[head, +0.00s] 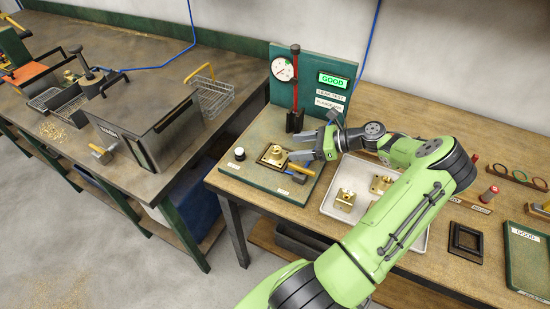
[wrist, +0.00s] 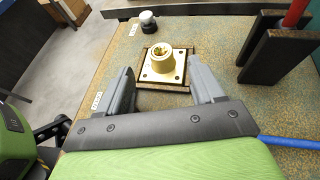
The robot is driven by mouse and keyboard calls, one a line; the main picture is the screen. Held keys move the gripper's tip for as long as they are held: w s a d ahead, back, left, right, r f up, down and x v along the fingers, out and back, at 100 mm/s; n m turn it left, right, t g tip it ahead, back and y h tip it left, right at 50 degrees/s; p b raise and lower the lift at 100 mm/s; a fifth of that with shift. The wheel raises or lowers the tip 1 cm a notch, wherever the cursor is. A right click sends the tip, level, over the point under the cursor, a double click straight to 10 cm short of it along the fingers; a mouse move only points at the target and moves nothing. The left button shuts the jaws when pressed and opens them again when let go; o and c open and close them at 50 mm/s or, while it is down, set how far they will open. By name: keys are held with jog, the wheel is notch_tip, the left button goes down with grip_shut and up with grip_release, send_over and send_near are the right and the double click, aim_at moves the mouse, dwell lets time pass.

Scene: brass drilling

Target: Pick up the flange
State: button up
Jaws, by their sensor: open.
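A brass flange (head: 273,155) with a square base and a raised round hub sits on a dark square seat on the green test fixture board. In the wrist view the flange (wrist: 164,66) stands upright just beyond and between my fingertips. My gripper (head: 299,149) is open and empty, its fingers pointing left toward the flange. In the wrist view the two grey fingers of my gripper (wrist: 160,85) are apart, one on each side of the seat's near part. I see no contact with the flange.
A white tray (head: 330,207) with several brass parts lies beneath my arm. A yellow-handled lever (head: 300,169) is close to my gripper. A dark post with a red rod (head: 294,90) stands behind the flange. A panel (head: 334,79) reads GOOD. A white-topped knob (head: 239,154) is left.

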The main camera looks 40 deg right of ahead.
aim_at(273, 150)
jog(key=b+x, duration=0.1)
jog(key=x, duration=0.4)
jog(key=shift+w+f, duration=0.2)
jog(key=shift+w, duration=0.05)
jog(key=shift+s, duration=0.1)
jog(key=shift+c, duration=0.5)
jog(key=shift+r, duration=0.1)
grip_shut()
